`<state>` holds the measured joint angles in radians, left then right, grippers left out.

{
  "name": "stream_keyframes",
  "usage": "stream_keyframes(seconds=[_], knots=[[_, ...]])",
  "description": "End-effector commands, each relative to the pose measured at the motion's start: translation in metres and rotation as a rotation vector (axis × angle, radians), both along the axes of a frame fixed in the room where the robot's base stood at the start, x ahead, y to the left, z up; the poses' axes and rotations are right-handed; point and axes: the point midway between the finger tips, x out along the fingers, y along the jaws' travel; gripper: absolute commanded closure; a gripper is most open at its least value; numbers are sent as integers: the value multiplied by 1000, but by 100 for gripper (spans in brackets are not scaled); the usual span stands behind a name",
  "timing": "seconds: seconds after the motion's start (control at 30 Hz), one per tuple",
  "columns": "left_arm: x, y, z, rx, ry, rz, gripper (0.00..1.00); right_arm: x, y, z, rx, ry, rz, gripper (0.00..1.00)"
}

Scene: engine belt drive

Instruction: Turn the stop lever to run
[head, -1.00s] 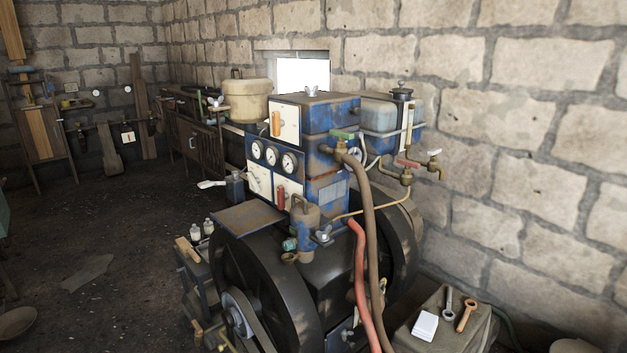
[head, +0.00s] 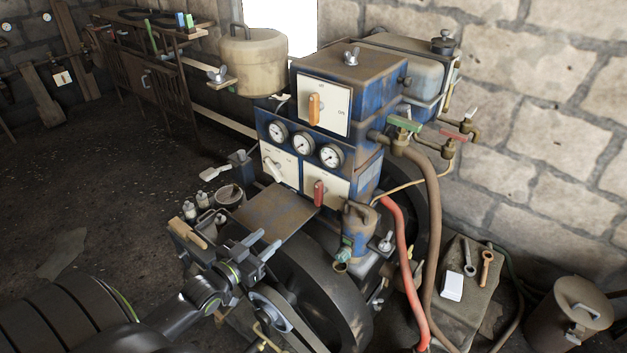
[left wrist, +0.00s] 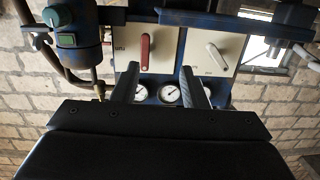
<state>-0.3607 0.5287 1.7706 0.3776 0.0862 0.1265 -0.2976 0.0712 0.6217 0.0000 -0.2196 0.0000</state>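A red lever (head: 319,193) stands roughly upright on the lower right white plate (head: 338,186) of the blue engine panel. In the left wrist view, which looks upside down, the red lever (left wrist: 146,50) shows beside small lettering that looks like "run". A pale lever (head: 272,168) sits on the lower left plate and shows in the left wrist view (left wrist: 217,58). An orange lever (head: 314,108) stands upright on the upper plate. My left gripper (head: 262,243) is open and empty, in front of the panel and below it to the left, apart from the levers. My right gripper is out of view.
Three round gauges (head: 304,144) sit above the lower plates. A rusty flat plate (head: 272,214) and a dark flywheel (head: 318,285) lie beside my gripper. Red hose (head: 397,255) and brown hose (head: 431,230) hang at the right. Small bottles (head: 196,205) stand at the left.

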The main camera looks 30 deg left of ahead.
Motion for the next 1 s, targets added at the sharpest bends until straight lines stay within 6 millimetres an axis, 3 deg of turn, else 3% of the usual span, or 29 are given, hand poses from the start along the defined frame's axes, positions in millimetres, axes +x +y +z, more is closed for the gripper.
stream_keyframes(seconds=[0.03,0.1,0.2,0.37,1.0], knots=[[2,-5,23,-4,-32,-19,60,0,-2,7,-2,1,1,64],[3,-10,41,-12,-64,-38,60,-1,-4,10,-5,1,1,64],[6,-14,53,-17,-89,-53,60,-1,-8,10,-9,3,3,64],[21,-16,53,-17,-96,-56,60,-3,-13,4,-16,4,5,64],[137,-25,52,-18,-93,-53,60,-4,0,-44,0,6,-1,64]])
